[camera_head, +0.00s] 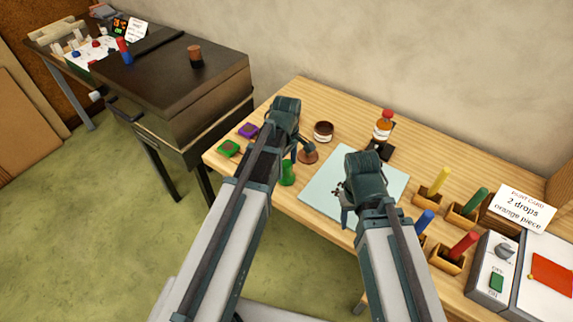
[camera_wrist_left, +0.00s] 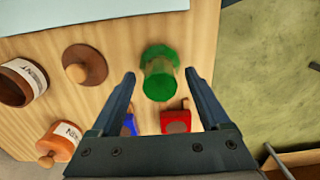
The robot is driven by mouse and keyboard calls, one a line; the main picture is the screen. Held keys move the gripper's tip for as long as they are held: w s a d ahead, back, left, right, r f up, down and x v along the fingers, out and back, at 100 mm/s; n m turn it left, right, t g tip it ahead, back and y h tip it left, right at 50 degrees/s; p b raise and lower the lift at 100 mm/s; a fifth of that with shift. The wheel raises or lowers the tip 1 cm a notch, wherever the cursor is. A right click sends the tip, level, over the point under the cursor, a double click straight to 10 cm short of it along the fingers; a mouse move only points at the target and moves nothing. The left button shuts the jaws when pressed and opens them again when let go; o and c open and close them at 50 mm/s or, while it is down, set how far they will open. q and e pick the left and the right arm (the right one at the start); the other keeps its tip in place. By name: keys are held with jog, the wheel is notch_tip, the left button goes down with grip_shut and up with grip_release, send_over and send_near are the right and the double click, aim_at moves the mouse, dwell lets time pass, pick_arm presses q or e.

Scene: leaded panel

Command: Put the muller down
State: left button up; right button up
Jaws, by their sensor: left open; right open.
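The green muller (camera_head: 287,174) appears to stand upright on the wooden table, just left of the pale slab (camera_head: 328,204). In the left wrist view the muller (camera_wrist_left: 160,76) shows between the fingertips, with a gap on each side. My left gripper (camera_wrist_left: 161,78) is open around or just above it; I cannot tell its exact height. In the head view my left gripper (camera_head: 283,155) is partly hidden by its own arm. My right gripper (camera_head: 348,212) is open over the pale slab, its fingers partly hidden by its wrist.
A knobbed brown lid (camera_wrist_left: 85,65), an open labelled jar (camera_wrist_left: 20,82) and a knobbed orange pot (camera_wrist_left: 60,140) stand close by. Blue (camera_wrist_left: 128,125) and red (camera_wrist_left: 175,118) pieces lie near the fingers. An orange bottle (camera_head: 382,131) and coloured sticks in wooden holders (camera_head: 466,212) stand right.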

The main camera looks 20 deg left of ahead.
pick_arm(q)
notch_tip(320, 180, up, 10)
jog(key=p, duration=0.9)
jog(key=shift+r, duration=0.1)
jog(key=s+d+m+y, duration=0.1)
jog(key=s+d+m, duration=0.9)
jog(key=s+m, duration=0.4)
jog(key=m, duration=0.3)
jog(key=shift+s+d+m, duration=0.15)
jog(key=shift+d+m, duration=0.05)
jog(key=shift+m, duration=0.2)
